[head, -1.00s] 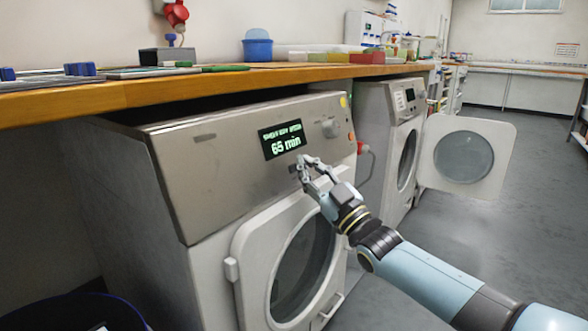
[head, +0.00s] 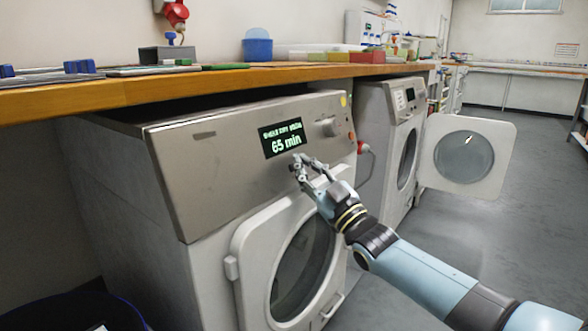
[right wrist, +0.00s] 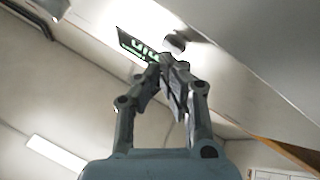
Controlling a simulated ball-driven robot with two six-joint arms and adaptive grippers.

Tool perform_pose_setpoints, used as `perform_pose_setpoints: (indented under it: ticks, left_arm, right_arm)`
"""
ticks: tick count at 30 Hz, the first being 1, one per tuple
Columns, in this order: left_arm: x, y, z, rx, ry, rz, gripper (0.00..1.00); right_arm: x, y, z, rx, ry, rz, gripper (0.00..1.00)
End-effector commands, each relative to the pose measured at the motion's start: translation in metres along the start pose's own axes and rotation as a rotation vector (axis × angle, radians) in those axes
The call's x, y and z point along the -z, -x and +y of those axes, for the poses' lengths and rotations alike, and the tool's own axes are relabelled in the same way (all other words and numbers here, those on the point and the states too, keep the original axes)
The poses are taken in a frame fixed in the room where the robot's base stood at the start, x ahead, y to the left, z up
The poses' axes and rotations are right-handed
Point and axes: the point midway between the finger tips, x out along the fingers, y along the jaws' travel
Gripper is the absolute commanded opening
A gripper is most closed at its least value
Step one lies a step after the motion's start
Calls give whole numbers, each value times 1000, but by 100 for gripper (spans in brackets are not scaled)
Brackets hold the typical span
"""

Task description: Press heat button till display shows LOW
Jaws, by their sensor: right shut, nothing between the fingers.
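The near machine (head: 215,175) is a dryer with a grey front panel and a round door below. Its black display (head: 284,138) reads "65 min" in large characters, with a smaller line above that is too small to read surely. My right gripper (head: 297,160) is shut and empty, its fingertips at the panel just below the display. Whether they touch the panel I cannot tell. In the right wrist view the shut fingertips (right wrist: 172,62) cover part of the display (right wrist: 140,45). The buttons below the display are hidden by the fingers. My left gripper is not in view.
A wooden counter (head: 200,80) runs above both machines.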

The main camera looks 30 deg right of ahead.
Motion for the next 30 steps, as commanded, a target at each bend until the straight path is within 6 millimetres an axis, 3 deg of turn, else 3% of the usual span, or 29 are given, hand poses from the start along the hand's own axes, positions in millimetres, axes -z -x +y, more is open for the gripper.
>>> perform_pose_setpoints:
  ticks: [30]
  left_arm:
    - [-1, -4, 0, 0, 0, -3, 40]
  right_arm:
    - [-3, -5, -3, -1, 0, 1, 0]
